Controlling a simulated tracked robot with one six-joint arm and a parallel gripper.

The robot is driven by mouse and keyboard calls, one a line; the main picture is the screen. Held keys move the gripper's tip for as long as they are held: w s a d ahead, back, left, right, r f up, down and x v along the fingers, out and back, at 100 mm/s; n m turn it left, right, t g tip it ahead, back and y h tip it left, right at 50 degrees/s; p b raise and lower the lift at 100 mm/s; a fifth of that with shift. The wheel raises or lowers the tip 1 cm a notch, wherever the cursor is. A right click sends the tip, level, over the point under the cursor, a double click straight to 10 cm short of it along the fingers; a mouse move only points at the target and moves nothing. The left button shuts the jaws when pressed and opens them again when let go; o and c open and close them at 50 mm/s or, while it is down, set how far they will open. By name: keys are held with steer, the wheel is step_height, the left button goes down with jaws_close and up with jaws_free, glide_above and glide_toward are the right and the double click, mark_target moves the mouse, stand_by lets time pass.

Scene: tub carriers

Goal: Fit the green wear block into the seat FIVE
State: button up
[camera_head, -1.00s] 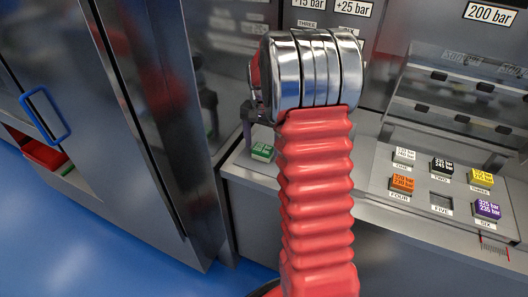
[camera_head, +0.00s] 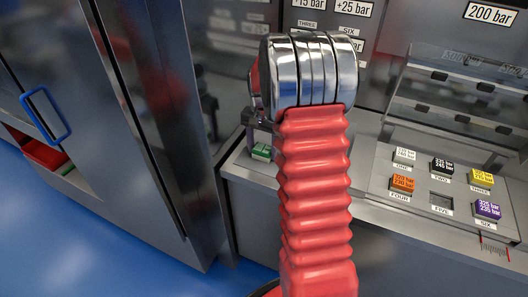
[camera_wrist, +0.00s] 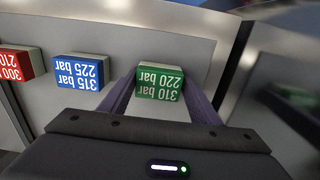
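The green wear block (camera_head: 261,151) sits on the left part of the grey counter. In the wrist view the green block (camera_wrist: 160,83), marked 310 bar and 220 bar, lies between the two fingers of my gripper (camera_wrist: 161,92). The fingers stand close on either side of it and look open; any contact is hard to make out. In the head view the gripper is mostly hidden behind my wrist and red arm sleeve. Seat FIVE (camera_head: 441,201) is an empty dark recess in the panel at the right.
White (camera_head: 404,157), black (camera_head: 442,167), yellow (camera_head: 481,179), orange (camera_head: 402,184) and purple (camera_head: 487,210) blocks fill the seats around FIVE. In the wrist view a blue block (camera_wrist: 80,72) and a red block (camera_wrist: 18,64) stand left of the green one. A tilted clear cover (camera_head: 465,95) is behind the panel.

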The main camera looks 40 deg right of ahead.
mark_target(263, 148)
steer(key=c, duration=0.8)
steer(key=shift+o, duration=0.2)
step_height(263, 148, up, 10)
steer(key=shift+r, duration=0.1)
steer(key=shift+s, duration=0.15)
stand_by(0.7)
